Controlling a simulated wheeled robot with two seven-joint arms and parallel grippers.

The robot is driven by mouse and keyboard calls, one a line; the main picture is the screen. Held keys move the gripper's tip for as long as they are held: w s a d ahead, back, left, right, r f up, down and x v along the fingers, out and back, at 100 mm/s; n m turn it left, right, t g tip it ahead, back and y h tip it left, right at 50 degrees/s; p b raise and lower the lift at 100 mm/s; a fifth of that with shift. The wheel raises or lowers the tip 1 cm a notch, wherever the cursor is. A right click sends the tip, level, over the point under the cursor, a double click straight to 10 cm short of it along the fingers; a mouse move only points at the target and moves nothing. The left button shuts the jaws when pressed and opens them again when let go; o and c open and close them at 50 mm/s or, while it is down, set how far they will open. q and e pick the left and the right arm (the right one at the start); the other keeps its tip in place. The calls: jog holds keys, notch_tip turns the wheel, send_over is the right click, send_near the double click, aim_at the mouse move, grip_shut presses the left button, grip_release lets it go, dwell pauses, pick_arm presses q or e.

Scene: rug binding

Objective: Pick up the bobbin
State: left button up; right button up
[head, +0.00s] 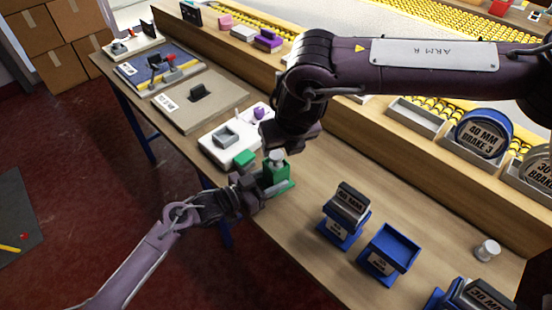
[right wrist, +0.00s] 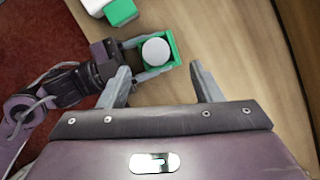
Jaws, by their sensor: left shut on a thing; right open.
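A pale round-topped bobbin (head: 277,156) stands in a green holder (head: 279,178) on the bench. In the right wrist view, the bobbin (right wrist: 156,51) sits inside the square green holder (right wrist: 172,48). My left gripper (head: 264,188) comes in from the left, low down, and is shut on the green holder, with a finger on either side. My right gripper (head: 286,144) is open and empty above the bobbin. In the right wrist view, the bobbin lies beyond and between its two spread fingers (right wrist: 162,82), apart from them. The lower part of the bobbin is hidden in the holder.
A white tray (head: 222,143) and a green block (head: 244,159) sit close by. Blue stands (head: 388,252) are to the right, one holding a 40 MM block (head: 347,202). A small silver cylinder (head: 487,250) stands far right. Bare bench lies between.

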aim_at(277, 156)
jog(key=shift+a+x, duration=0.1)
jog(key=shift+x, duration=1.25)
jog(key=shift+a+x, duration=0.15)
jog(key=shift+x, duration=1.2)
jog(key=shift+s, duration=0.1)
jog(key=c, duration=1.1)
pick_arm(q)
jog(key=o, duration=0.9)
jog(key=shift+c, duration=0.2)
pick_arm(e)
jog(key=shift+o, duration=0.2)
notch_tip(277, 156, up, 10)
pick_arm(q)
jog(key=shift+a, duration=0.1)
jog(key=v, duration=1.1)
jog(key=shift+s+a, duration=0.3)
jog(key=shift+a, duration=0.1)
